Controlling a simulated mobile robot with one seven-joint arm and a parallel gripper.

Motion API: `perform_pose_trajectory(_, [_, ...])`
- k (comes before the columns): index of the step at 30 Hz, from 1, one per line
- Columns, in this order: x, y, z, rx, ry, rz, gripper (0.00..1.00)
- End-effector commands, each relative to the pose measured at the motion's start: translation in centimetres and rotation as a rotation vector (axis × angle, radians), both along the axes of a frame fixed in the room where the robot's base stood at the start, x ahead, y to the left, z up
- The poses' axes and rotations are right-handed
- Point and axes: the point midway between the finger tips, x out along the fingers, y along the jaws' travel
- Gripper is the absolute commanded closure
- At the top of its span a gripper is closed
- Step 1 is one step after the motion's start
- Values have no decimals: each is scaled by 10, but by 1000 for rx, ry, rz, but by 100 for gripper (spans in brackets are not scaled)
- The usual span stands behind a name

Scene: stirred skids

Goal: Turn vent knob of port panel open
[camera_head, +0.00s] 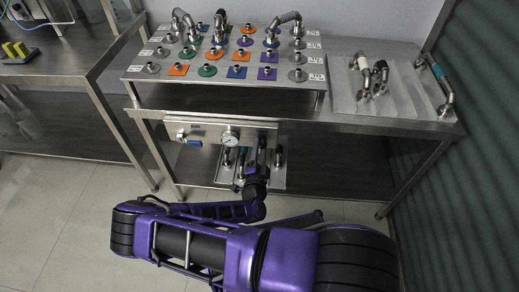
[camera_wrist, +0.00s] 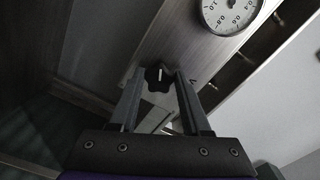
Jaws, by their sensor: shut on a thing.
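The port panel (camera_head: 205,131) is a steel plate mounted under the front edge of the table, with a round gauge (camera_head: 230,139) on it. In the wrist view the panel (camera_wrist: 190,45) runs diagonally, with the gauge (camera_wrist: 228,14) at the top right. The vent knob (camera_wrist: 159,73) is black and lobed, with a white mark pointing roughly up in that view. My gripper (camera_wrist: 157,84) is shut on the knob, one finger on each side. In the head view my gripper (camera_head: 262,155) is at the panel's right part and hides the knob.
A blue-handled valve (camera_head: 193,142) is on the panel's left part. A steel tray (camera_head: 274,183) with metal fittings is behind my gripper, under the table. Above, a board (camera_head: 137,73) holds several coloured ports and bent pipes. Floor at left is clear.

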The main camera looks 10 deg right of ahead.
Motion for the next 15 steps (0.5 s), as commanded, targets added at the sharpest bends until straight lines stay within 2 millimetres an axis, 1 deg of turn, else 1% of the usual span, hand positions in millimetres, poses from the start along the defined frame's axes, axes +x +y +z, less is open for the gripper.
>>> perform_pose_trajectory(1, [-3, -2, -3, -15, 12, -4, 100])
perform_pose_trajectory(6, [-3, -2, -3, -46, 23, -5, 100])
perform_pose_trajectory(15, [-3, -3, -3, -56, 26, -6, 100])
